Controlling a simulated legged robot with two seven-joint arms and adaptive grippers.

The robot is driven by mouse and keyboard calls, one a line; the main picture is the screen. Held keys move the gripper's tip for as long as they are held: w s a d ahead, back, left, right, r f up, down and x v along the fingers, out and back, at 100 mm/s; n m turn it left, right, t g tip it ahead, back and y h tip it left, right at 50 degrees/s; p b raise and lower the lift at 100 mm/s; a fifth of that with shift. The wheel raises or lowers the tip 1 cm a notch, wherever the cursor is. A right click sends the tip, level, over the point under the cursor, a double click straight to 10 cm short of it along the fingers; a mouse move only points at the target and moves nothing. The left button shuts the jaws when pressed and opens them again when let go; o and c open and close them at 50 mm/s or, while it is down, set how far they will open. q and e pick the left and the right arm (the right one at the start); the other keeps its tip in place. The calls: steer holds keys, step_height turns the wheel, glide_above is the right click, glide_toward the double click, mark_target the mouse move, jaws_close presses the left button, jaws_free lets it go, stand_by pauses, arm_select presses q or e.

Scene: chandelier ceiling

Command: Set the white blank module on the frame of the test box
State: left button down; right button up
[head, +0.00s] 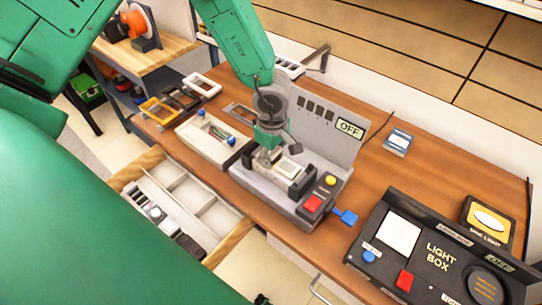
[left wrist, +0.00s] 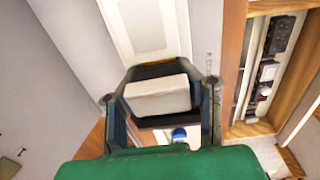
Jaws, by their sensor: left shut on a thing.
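The test box (head: 250,184) is a grey unit on the wooden table, with an upright back panel (head: 318,118) reading OFF and red and yellow buttons at its right end. My left gripper (head: 277,163) points down over the middle of the box. It is shut on the white blank module (head: 290,171), a pale block that also shows between the fingers in the left wrist view (left wrist: 158,95). The dark frame (head: 298,188) lies around or just under the module, partly hidden. I cannot tell whether the module touches it. My right gripper is not in view.
A pale tray (head: 188,130) stands left of the box, with coloured frames (head: 157,109) beyond. A light box (head: 440,256) stands at right. A blue handle (head: 345,217) juts from the test box. An open drawer (head: 165,178) sticks out at front left.

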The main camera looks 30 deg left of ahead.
arm_select(q)
steer(key=shift+s+f, duration=0.45)
steer(key=shift+f, duration=0.25)
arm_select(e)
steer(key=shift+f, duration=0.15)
arm_select(q)
steer(key=c, duration=1.3)
jaws_free()
steer(key=shift+c, duration=0.2)
steer(key=o, duration=0.5)
steer(key=shift+w+f, duration=0.15)
steer(key=shift+c, duration=0.2)
steer(key=shift+w+f, duration=0.15)
steer(key=shift+w, duration=0.3)
steer(key=shift+s+r, duration=0.15)
steer(key=shift+r, duration=0.15)
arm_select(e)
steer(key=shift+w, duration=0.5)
arm_select(q)
steer(key=shift+r+p, duration=0.95)
steer(key=shift+p, duration=0.25)
step_height(320, 180, up, 4)
steer(key=p, duration=0.5)
steer(key=shift+r, duration=0.15)
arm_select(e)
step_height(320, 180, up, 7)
